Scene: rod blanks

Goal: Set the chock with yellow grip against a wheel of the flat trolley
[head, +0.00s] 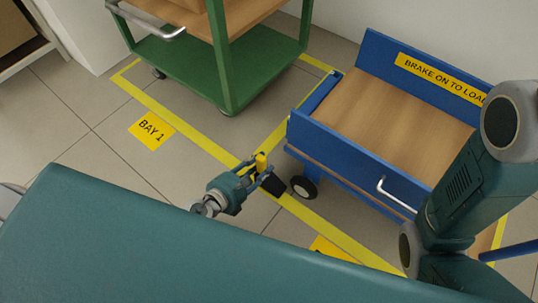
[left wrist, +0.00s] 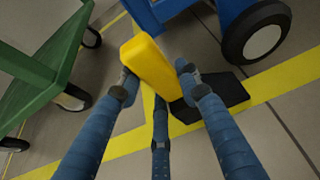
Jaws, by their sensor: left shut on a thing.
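The chock has a yellow grip (head: 261,162) and a black wedge (head: 275,189). My left gripper (head: 260,172) is shut on the grip, also plain in the left wrist view (left wrist: 150,65). The wedge (left wrist: 215,94) is low over or on the yellow floor line; I cannot tell which. The flat trolley (head: 345,140) is blue with a wooden deck. Its near wheel (head: 304,188) stands just right of the wedge. In the left wrist view, a narrow gap shows between the wedge and this wheel (left wrist: 257,40). My right gripper is out of view.
A green shelf trolley (head: 180,65) stands at the back left, inside yellow floor lines. A yellow BAY 1 sign (head: 152,130) lies on the tiles. A silver handle (head: 395,195) sticks out of the blue trolley's near side. Floor left of the chock is clear.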

